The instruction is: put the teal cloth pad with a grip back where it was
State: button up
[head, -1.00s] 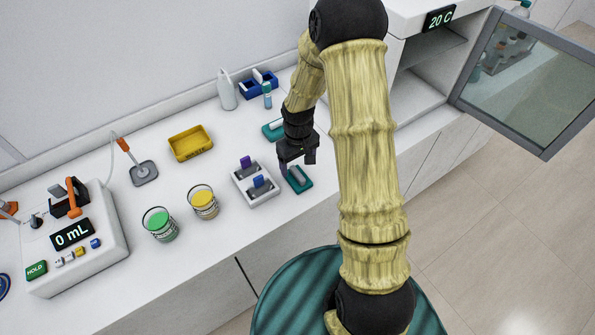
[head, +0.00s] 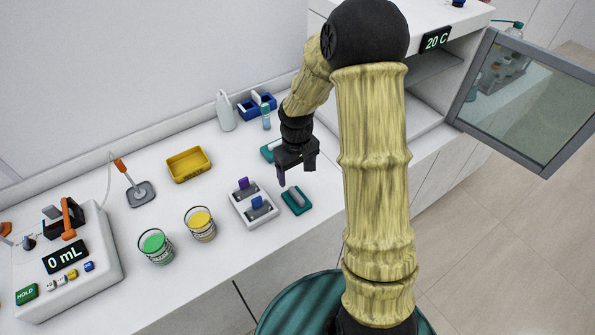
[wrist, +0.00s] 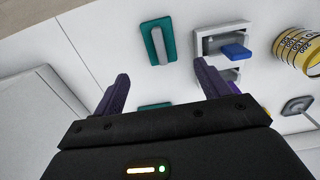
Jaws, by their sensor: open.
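A teal cloth pad (head: 303,208) with a grey bar grip lies flat on the white counter, just right of a grey two-slot block. It also shows in the wrist view (wrist: 170,30), beyond my fingertips. A second teal pad with a light grip (head: 266,152) lies farther back, partly hidden behind my gripper; in the wrist view a teal piece (wrist: 155,106) shows between my fingers. My gripper (head: 297,177) is open and empty, above the counter behind the nearer pad and apart from it.
The grey block (head: 240,211) holds a purple and a blue piece. Yellow and green beakers (head: 201,226) (head: 156,247) stand left of it, a yellow tray (head: 187,164) behind. A white bottle (head: 225,111) and blue rack (head: 257,107) stand at the back. An open cabinet door (head: 525,100) is right.

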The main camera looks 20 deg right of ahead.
jog(key=s+r+m+t, duration=0.2)
jog(key=s+r+m, duration=0.1)
jog(key=s+r, duration=0.7)
jog(key=s, duration=0.4)
jog(key=shift+s+m+t, duration=0.2)
jog(key=shift+m+t, duration=0.1)
jog(key=shift+w, duration=0.1)
